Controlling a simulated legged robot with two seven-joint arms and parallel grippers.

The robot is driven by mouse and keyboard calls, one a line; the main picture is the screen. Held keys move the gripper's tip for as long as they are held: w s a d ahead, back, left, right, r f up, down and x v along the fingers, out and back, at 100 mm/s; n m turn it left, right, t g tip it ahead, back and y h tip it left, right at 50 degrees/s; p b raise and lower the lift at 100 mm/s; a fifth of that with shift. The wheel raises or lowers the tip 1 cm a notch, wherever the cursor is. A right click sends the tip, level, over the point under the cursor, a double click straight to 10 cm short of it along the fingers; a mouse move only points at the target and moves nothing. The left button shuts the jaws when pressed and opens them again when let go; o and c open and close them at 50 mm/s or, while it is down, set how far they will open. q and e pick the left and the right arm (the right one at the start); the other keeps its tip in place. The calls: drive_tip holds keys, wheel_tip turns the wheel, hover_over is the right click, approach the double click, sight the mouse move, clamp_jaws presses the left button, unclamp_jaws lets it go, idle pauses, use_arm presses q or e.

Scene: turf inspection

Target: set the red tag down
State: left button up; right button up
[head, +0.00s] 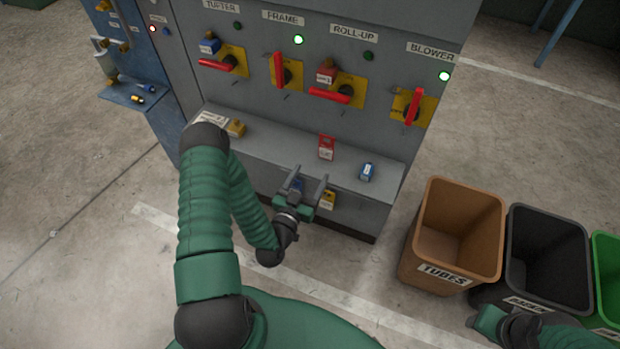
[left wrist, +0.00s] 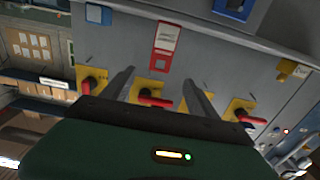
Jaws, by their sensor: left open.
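The red tag (head: 326,147), with a white label, stands on the grey ledge (head: 268,148) of the switch cabinet. It also shows in the left wrist view (left wrist: 164,44), beyond the fingers and apart from them. My left gripper (head: 307,181) is open and empty, just in front of the ledge, nearer to me than the tag. Its two fingers show spread in the left wrist view (left wrist: 158,80). My right gripper (head: 489,320) is at the lower right of the head view, low beside the bins; its fingers cannot be made out.
A blue tag (head: 367,172) and a yellow tag (head: 236,128) are on the ledge. Another yellow tag (head: 328,199) shows behind my left gripper. Red-handled switches (head: 281,72) line the panel above. A brown TUBES bin (head: 430,255) and a black bin (head: 545,255) stand right.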

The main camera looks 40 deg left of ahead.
use_arm(q)
drive_tip(key=w+d+f+m+g+h, duration=0.1)
drive_tip(key=w+d+m+g+h, duration=0.2)
drive_tip(key=d+m+g+h, duration=0.3)
drive_tip(key=s+d+r+n+g+y, duration=0.1)
drive_tip(key=s+d+r+g, duration=0.2)
drive_tip(key=s, duration=0.5)
drive_tip(key=s+d+r+n+g+y, duration=0.1)
drive_tip(key=s+d+r+n+g, duration=0.1)
drive_tip(key=s+d+r+g, duration=0.2)
drive_tip(key=s+r+g, duration=0.1)
drive_tip(key=s+g, duration=0.1)
drive_tip(key=s, duration=0.1)
drive_tip(key=shift+s+d+r, duration=0.15)
drive_tip(key=shift+s+d, duration=0.05)
drive_tip(key=shift+s, duration=0.15)
drive_tip(key=shift+d, duration=0.25)
drive_tip(key=shift+a, duration=0.15)
